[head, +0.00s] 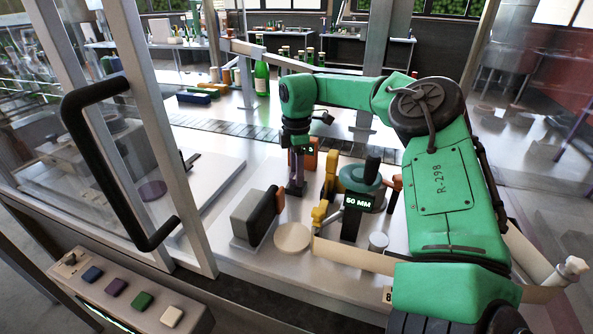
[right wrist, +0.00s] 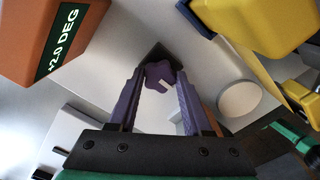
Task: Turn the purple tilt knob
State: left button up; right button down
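The purple tilt knob (right wrist: 159,75) has a white mark and shows between the fingertips of my right gripper (right wrist: 160,82) in the right wrist view. The gripper's purple fingers stand apart, one on each side of the knob; I cannot tell whether either touches it. In the head view the right gripper (head: 297,188) points down beside an orange block, and I cannot make out the knob there. The orange block (right wrist: 45,35) carries a display reading +2.0 DEG in the right wrist view. My left gripper is not in view.
A grey block with an orange-brown face (head: 252,217) and a pale round disc (head: 292,237) are near the right gripper. Yellow parts (right wrist: 265,25) and a 50 MM display (head: 358,202) stand to its right. A framed door with a black handle (head: 120,160) is at left.

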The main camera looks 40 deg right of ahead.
jog(key=shift+n, duration=0.4)
jog(key=n+b, duration=0.1)
jog(key=n, duration=0.1)
jog(key=shift+w+r+n, duration=0.1)
jog(key=shift+n, duration=0.2)
jog(key=n, duration=0.3)
jog(key=shift+n+b, duration=0.3)
jog(key=n, duration=0.4)
jog(key=shift+r, duration=0.1)
jog(key=n, duration=0.4)
jog(key=shift+w+n, duration=0.1)
jog(key=shift+n, duration=0.3)
jog(key=shift+c, duration=1.6)
grip_release()
